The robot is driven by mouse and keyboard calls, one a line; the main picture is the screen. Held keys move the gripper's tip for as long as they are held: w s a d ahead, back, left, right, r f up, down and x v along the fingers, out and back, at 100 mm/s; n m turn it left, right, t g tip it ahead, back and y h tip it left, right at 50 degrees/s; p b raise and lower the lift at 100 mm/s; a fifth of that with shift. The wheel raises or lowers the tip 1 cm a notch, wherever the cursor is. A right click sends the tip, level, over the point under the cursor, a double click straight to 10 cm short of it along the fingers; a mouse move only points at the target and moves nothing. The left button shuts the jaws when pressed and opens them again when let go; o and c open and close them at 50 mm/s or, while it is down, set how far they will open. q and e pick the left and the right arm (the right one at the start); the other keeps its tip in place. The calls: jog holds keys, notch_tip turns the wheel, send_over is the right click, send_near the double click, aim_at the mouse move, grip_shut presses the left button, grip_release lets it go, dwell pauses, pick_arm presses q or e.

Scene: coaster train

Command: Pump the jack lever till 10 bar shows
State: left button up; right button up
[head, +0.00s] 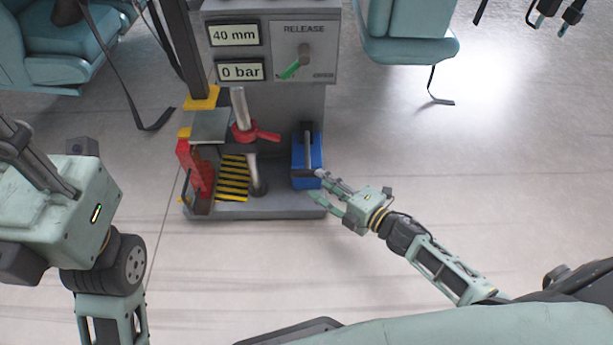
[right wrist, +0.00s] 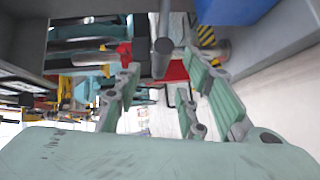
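In the head view, the jack lever (head: 308,149) is a dark bar on the blue pump box (head: 300,180), on the right of the machine's base. The displays (head: 240,71) read 40 mm and 0 bar. My right gripper (head: 322,187) is open beside the box's front right corner, close to the lever's near end. In the right wrist view, a dark round-ended bar (right wrist: 163,38), apparently the lever, lies in line with the gap between the spread fingers (right wrist: 163,80); contact is unclear. My left gripper (head: 22,150) is partly cut off at the left edge, its fingertips hidden.
A red collar (head: 245,133) sits on the steel post left of the box. Teal seats (head: 408,40) stand at the back on both sides. The floor (head: 420,150) right of the machine is clear.

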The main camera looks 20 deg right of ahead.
aim_at(312, 176)
jog(key=b+x, duration=0.2)
jog(key=x, duration=0.4)
jog(key=shift+w+f, duration=0.1)
jog(key=shift+w, duration=0.05)
grip_shut()
dwell(0.4)
